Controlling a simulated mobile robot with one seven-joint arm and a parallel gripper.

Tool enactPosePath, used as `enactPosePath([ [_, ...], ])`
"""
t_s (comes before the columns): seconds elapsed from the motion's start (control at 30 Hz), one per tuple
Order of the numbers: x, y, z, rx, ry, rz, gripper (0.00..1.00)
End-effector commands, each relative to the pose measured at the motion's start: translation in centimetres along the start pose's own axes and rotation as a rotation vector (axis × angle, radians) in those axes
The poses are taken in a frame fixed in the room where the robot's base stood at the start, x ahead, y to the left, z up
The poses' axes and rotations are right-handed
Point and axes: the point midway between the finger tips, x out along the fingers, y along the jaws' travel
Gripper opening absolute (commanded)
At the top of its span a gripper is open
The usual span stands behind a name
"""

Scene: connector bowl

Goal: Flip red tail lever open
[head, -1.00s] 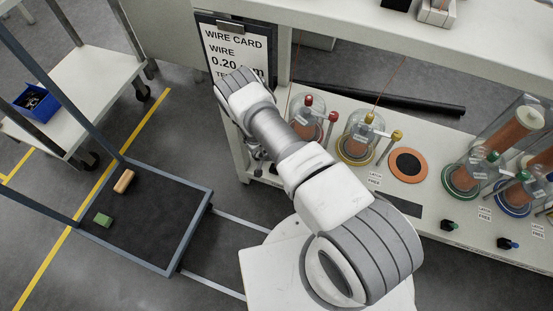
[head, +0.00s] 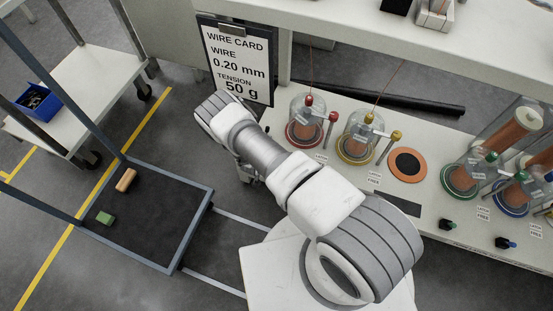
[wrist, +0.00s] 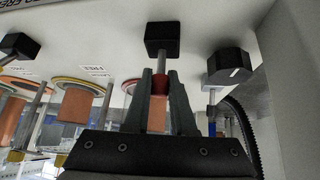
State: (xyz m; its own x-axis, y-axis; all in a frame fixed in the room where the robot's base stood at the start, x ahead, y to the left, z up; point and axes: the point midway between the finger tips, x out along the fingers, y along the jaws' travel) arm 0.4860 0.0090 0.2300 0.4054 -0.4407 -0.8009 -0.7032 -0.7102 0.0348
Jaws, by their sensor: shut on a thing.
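In the wrist view, the two fingers of my gripper (wrist: 160,88) stand close on either side of a red-banded lever (wrist: 160,86). The lever's pale stem runs up to a black block (wrist: 162,38). The gripper is shut on this red part. How far the lever is turned cannot be told. In the head view my arm hides the lever and the fingertips. The red-based spool under a clear dome (head: 305,128) stands on the bench just right of my wrist.
A yellow-based spool dome (head: 357,138) and an orange disc (head: 407,180) stand farther right. Black blocks with green (head: 447,225) and blue (head: 506,243) tips sit along the bench front. A wire card (head: 238,60) hangs behind my arm. Another dark knob (wrist: 228,65) is close to the right finger.

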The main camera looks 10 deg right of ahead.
Motion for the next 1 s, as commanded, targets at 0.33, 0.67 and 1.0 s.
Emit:
enactPosePath([
  [0.33,-0.46,0.12,0.76,0.024,0.182,-0.025,0.00],
  [0.67,-0.65,0.20,0.87,0.035,0.246,-0.033,0.00],
  [1.0,-0.66,0.19,0.86,0.036,0.249,-0.033,0.00],
])
